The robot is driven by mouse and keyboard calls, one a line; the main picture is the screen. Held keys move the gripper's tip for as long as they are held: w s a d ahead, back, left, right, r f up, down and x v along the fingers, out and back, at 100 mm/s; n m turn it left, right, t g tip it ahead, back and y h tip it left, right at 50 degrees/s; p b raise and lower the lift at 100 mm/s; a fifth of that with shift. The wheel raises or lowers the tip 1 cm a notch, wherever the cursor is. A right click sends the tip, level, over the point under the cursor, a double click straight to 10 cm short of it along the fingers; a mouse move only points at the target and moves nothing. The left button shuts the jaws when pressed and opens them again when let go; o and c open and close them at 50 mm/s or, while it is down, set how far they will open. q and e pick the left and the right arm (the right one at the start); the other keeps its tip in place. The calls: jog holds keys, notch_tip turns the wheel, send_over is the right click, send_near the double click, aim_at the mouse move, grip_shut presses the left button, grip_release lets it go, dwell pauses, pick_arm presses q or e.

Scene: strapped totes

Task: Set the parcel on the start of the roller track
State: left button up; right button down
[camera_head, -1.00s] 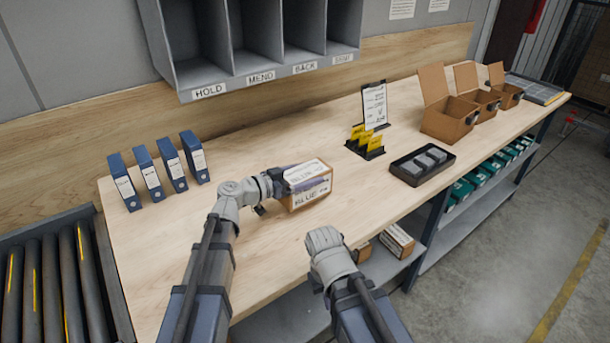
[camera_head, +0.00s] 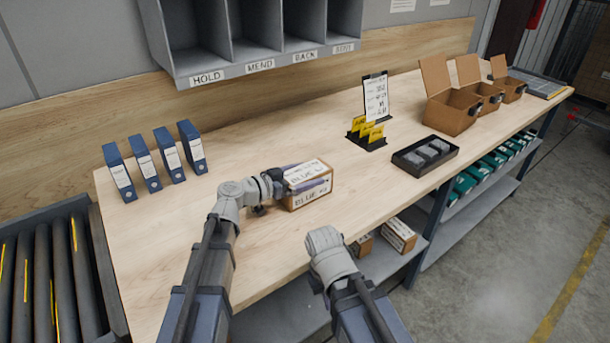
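The parcel (camera_head: 310,198) is a small brown box with white labels reading "BLUE", on the wooden bench top (camera_head: 240,255). My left gripper (camera_head: 296,184) is at the parcel, with a dark finger lying across its labelled top and front. How tightly the fingers close on it is hard to see. The roller track (camera_head: 42,285) is at the lower left, beside the bench's left end, with dark rollers and yellow marks. My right arm (camera_head: 332,255) shows at the bench's front edge; its gripper fingers are hidden.
Several blue binders (camera_head: 158,160) stand at the back left of the bench. A black tray (camera_head: 424,156), yellow cards (camera_head: 366,132), a clipboard (camera_head: 376,97) and open brown boxes (camera_head: 450,110) stand to the right. Grey pigeonholes (camera_head: 262,45) hang above. The bench between parcel and track is clear.

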jog(key=shift+r, duration=0.1)
pick_arm(q)
jog(key=shift+r, duration=0.25)
pick_arm(e)
jog(key=shift+r, duration=0.2)
pick_arm(q)
jog(key=p+v, duration=0.2)
jog(key=v, duration=1)
jog(key=shift+f, duration=0.1)
pick_arm(e)
jog(key=c, duration=1.6)
grip_release()
jog(key=shift+r, duration=0.75)
